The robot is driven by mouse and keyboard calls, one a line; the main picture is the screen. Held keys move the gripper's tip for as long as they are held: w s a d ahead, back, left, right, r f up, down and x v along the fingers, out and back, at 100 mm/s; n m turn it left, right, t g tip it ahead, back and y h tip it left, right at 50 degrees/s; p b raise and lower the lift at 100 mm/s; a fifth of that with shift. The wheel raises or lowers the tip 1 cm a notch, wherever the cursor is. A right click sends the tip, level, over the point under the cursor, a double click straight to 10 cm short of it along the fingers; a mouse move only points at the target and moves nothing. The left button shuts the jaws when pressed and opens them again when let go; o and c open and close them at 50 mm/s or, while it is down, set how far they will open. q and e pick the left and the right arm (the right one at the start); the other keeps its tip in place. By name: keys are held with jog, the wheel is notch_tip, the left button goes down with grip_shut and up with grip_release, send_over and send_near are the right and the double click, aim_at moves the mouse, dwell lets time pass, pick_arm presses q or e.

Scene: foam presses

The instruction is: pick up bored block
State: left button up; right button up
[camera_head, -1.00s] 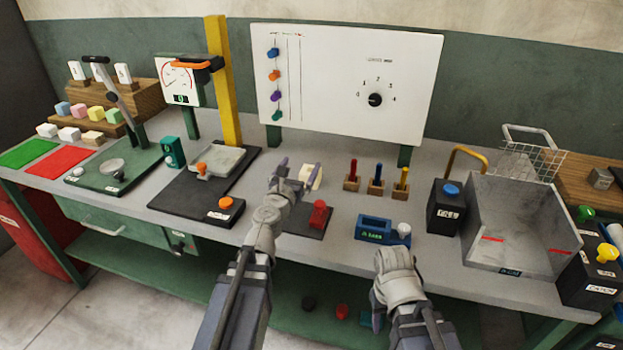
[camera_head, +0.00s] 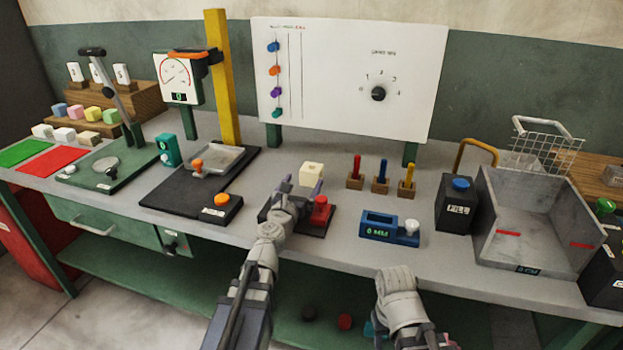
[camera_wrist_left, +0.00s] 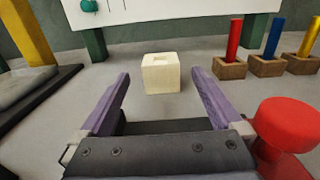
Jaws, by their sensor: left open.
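The bored block is a small cream cube (camera_head: 311,175) with a square hole in its top. It stands upright on the grey bench, behind a small dark plate with a red knob. My left gripper (camera_head: 301,188) is open and empty, just in front of the block. In the left wrist view the block (camera_wrist_left: 161,76) sits centred between the lines of the two purple fingers, with clear gaps on both sides; it looks just ahead of the tips. My right arm is low at the bottom of the head view, in front of the bench; its fingers are mostly hidden.
The red knob (camera_head: 320,211) is close on the right of my left gripper. Several coloured pegs in wooden holders (camera_head: 381,184) stand farther right, with a blue gauge (camera_head: 377,225) in front. A black press base (camera_head: 180,197) lies to the left. The bench around the block is clear.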

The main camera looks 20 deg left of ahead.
aim_at(309, 172)
pick_arm(q)
jog(key=w, duration=0.6)
jog(key=shift+w+d, duration=0.1)
jog(key=shift+d, duration=0.05)
jog(key=shift+c, duration=0.2)
jog(key=c, duration=1.3)
jog(key=shift+r, duration=0.1)
notch_tip(309, 172, up, 10)
jog(key=p, duration=1)
